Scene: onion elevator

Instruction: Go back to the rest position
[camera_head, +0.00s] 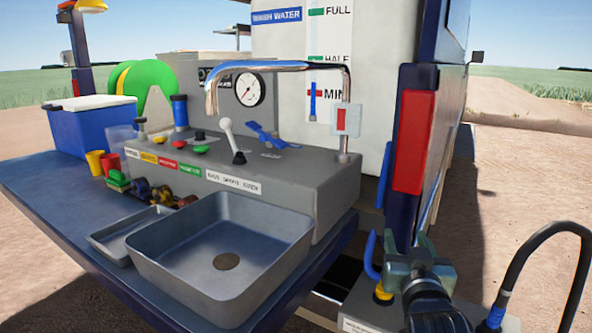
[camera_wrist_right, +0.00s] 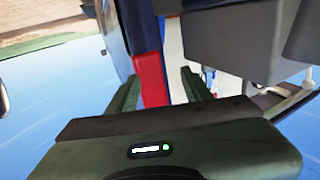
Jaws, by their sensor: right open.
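My right gripper (camera_head: 407,243) is dark green and grey and shows at the lower right of the head view, beside the sink unit and in front of the dark blue post. It is open and I see nothing between its fingers. In the right wrist view its two fingers (camera_wrist_right: 158,84) stand apart, with the red panel (camera_wrist_right: 151,78) of the post behind the gap. That view looks upside down. My left gripper is in neither view.
A grey sink basin (camera_head: 222,262) with a curved tap (camera_head: 278,68) stands on the blue counter (camera_head: 60,215). The red panel (camera_head: 414,142) on the post is close behind my gripper. A blue hook-shaped handle (camera_head: 371,255) and a black hose (camera_head: 520,262) flank it. Open dirt ground lies right.

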